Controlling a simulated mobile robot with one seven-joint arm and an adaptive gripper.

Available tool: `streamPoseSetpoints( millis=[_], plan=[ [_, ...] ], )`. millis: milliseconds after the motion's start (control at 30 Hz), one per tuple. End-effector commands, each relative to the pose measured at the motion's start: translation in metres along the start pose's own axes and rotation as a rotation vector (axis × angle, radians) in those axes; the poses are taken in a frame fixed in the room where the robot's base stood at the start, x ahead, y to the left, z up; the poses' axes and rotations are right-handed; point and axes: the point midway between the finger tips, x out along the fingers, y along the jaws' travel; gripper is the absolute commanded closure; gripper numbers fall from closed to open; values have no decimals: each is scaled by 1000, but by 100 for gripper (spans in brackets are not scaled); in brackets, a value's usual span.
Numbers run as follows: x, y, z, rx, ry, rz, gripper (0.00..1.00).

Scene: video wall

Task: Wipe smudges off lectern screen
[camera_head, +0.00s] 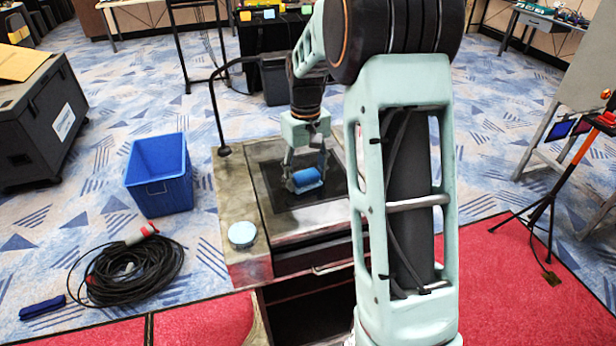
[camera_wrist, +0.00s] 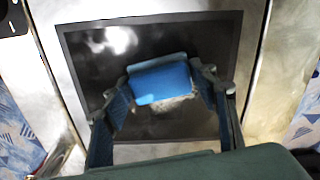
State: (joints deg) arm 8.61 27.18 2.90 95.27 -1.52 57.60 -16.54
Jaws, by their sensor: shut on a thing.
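The lectern (camera_head: 236,203) stands ahead with its dark screen (camera_head: 267,180) tilted in its top; the screen also fills the middle of the wrist view (camera_wrist: 84,72). My gripper (camera_head: 306,179) is over the screen, shut on a blue block-like wiper (camera_head: 307,179). In the wrist view the wiper (camera_wrist: 160,82) sits between both fingers, at or just above the screen; I cannot tell if it touches. A pale greyish patch (camera_wrist: 172,107) shows just below the wiper. A bright whitish patch (camera_wrist: 115,40) shows at the screen's upper left, a smudge or glare.
A gooseneck microphone (camera_head: 214,110) rises at the lectern's left edge, and a round pale disc (camera_head: 242,234) lies at its front left. A blue bin (camera_head: 160,180) and a coiled black cable (camera_head: 130,270) are on the floor to the left. A tripod stand (camera_head: 549,200) is at right.

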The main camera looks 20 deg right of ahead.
Motion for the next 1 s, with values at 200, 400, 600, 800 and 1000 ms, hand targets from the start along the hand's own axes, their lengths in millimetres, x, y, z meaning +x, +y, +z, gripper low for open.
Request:
streamPoseSetpoints(
  millis=[200,400,600,800,1000],
  plan=[
    [-1,3,-14,0,-1,0,66],
    [-1,6,-30,0,-1,0,66],
    [-1,8,-36,1,0,0,66],
    [-1,11,-51,0,0,0,66],
    [2,14,-66,0,-1,0,66]
  ],
)
